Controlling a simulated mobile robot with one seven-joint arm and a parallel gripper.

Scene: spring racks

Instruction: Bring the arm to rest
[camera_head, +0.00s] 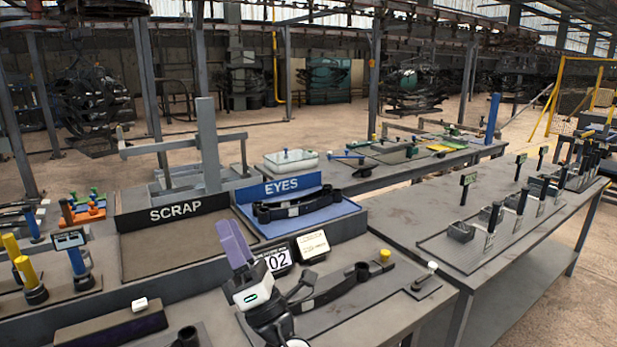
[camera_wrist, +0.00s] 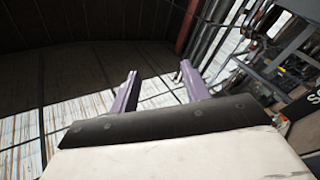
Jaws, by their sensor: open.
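My gripper (camera_head: 233,236) stands in the lower middle of the head view, with its purple fingers pointing up and slightly left. Its white body is below the fingers, above the near bench. In the wrist view my gripper (camera_wrist: 156,78) shows two purple fingers well apart, with nothing between them. The wrist camera looks up toward the dark roof and bright panels. In the head view the fingers overlap the front edge of the bench trays, and my arm hides part of the bench below. I cannot tell the exact gap to the bench.
A SCRAP tray (camera_head: 150,262) is left of my gripper and a blue EYES tray (camera_head: 345,209) holds a dark spring part behind it. A dark leaf spring (camera_head: 345,294) lies on the near bench.

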